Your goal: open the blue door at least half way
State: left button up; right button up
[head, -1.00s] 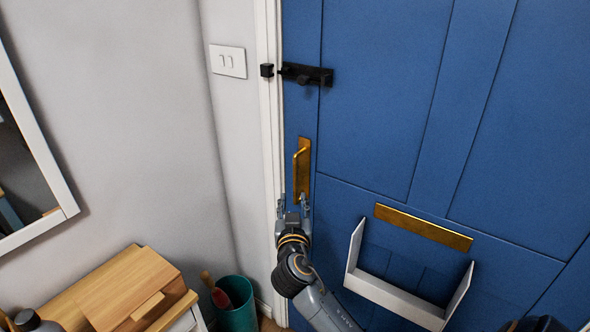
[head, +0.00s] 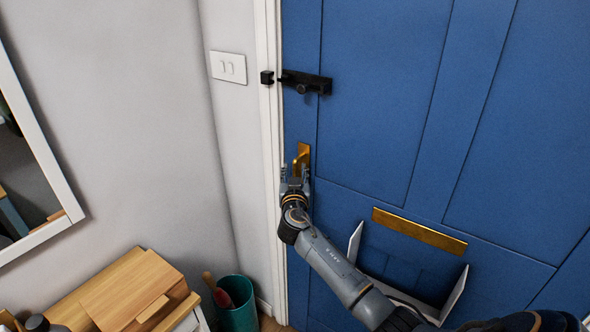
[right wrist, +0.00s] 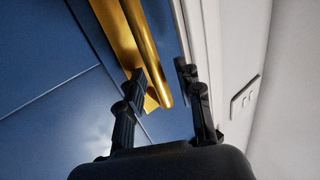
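The blue door (head: 385,110) fills the right of the head view and looks closed against its white frame (head: 268,150). Its gold pull handle (head: 304,152) is near the left edge. My right gripper (head: 296,172) is at the handle and hides its lower part. In the right wrist view, the gold handle bar (right wrist: 151,62) passes between the two black fingers of my right gripper (right wrist: 161,74). The fingers look apart, with gaps beside the bar. A black bolt (head: 308,82) sits above the handle; whether it is engaged is unclear. My left gripper is not in view.
A gold letter plate (head: 418,232) and a white-sided mail catcher (head: 455,296) are lower on the door. A teal bin (head: 238,312) stands at the wall left of the door, beside a cabinet with a wooden box (head: 128,290). A light switch (head: 228,68) is on the wall.

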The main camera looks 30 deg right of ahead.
jog(key=shift+w+d, duration=0.1)
jog(key=shift+w, duration=0.05)
jog(key=shift+c, duration=0.2)
grip_shut()
